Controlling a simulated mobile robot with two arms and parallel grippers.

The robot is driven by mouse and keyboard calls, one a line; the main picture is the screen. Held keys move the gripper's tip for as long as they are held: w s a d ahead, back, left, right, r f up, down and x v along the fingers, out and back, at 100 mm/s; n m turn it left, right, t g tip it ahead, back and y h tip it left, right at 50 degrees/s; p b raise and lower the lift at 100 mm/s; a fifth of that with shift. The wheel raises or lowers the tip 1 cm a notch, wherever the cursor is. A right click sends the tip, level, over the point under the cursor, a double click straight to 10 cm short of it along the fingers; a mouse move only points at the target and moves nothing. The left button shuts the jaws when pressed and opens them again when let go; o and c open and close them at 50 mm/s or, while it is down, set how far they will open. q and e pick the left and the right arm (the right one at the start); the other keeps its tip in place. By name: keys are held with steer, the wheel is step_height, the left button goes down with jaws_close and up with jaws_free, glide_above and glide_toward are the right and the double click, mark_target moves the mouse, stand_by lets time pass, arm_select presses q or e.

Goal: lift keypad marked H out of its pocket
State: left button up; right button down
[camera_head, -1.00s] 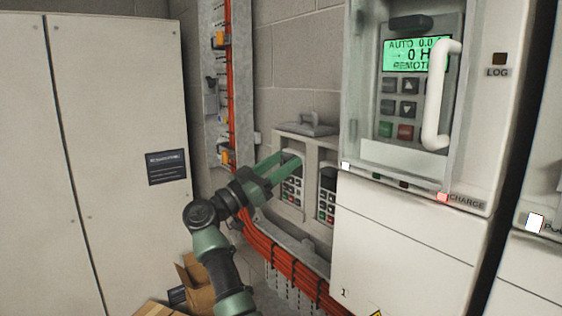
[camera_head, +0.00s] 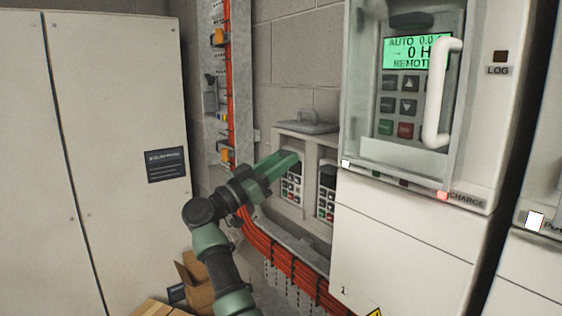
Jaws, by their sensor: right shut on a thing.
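Two grey keypads with small dark, red and green keys sit side by side in a pale wall holder (camera_head: 308,148). My right gripper (camera_head: 292,163) reaches in from the lower left, its green fingers shut on the top of the left keypad (camera_head: 292,188). That keypad still looks to be inside its pocket; its upper part is partly hidden by the fingers. The letter markings are too small to read, so I cannot tell which is H. My left gripper is out of view.
A white cabinet (camera_head: 400,245) with a clear cover and white handle (camera_head: 437,95) stands close on the right. Orange cables (camera_head: 290,262) run below the holder. A tall grey cabinet (camera_head: 115,110) is on the left, with a cardboard box (camera_head: 197,283) on the floor.

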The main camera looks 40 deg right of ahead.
steer(key=shift+r+p, duration=1.25)
steer(key=shift+r, duration=0.15)
steer(key=shift+f+p, duration=0.1)
steer(key=shift+p, duration=0.3)
steer(key=shift+p, duration=0.45)
